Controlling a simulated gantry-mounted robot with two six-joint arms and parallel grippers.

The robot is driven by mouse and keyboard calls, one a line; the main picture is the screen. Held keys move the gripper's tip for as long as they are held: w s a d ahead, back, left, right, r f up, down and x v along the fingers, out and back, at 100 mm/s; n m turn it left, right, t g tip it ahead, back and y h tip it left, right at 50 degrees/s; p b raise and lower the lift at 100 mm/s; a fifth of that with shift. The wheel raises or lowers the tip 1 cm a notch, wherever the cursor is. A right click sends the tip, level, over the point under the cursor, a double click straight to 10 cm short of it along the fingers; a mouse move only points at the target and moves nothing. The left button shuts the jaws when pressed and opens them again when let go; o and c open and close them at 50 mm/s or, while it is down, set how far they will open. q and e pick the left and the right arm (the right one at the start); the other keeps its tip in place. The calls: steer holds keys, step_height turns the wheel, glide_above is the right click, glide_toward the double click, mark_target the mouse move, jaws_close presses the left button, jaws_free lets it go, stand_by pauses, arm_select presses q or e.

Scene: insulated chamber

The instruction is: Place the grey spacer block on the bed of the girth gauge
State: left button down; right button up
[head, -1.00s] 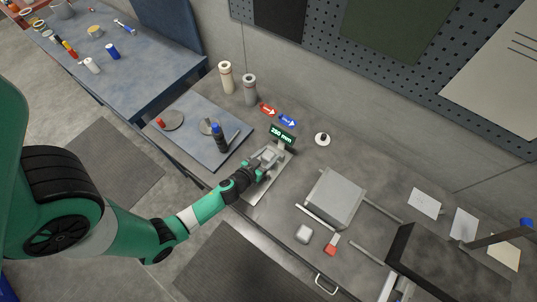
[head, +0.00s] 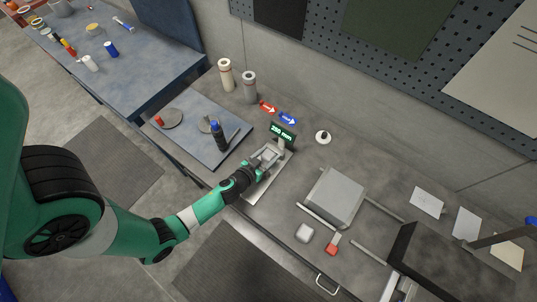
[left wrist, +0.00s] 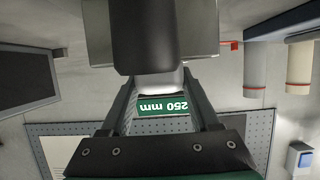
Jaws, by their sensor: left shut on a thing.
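The girth gauge stands near the table's middle in the head view, with a pale flat bed (head: 259,190) and a green display (head: 283,132). The display also shows in the left wrist view (left wrist: 163,106), upside down and reading 250 mm. My left gripper (head: 260,163) is over the bed, shut on the grey spacer block (head: 269,153). My right gripper is not in view.
A blue-grey mat (head: 200,135) with a dark blue-capped bottle (head: 220,138) lies left of the gauge. Two cylinders (head: 226,76) (head: 250,88) stand behind.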

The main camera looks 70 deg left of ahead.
arm_select(q)
steer(key=shift+f, duration=0.15)
steer(key=shift+c, duration=0.2)
jaws_free()
steer(key=b+v, duration=0.1)
steer(key=v, duration=1)
steer(key=shift+s+d+r, duration=0.15)
steer(key=shift+s+r, duration=0.1)
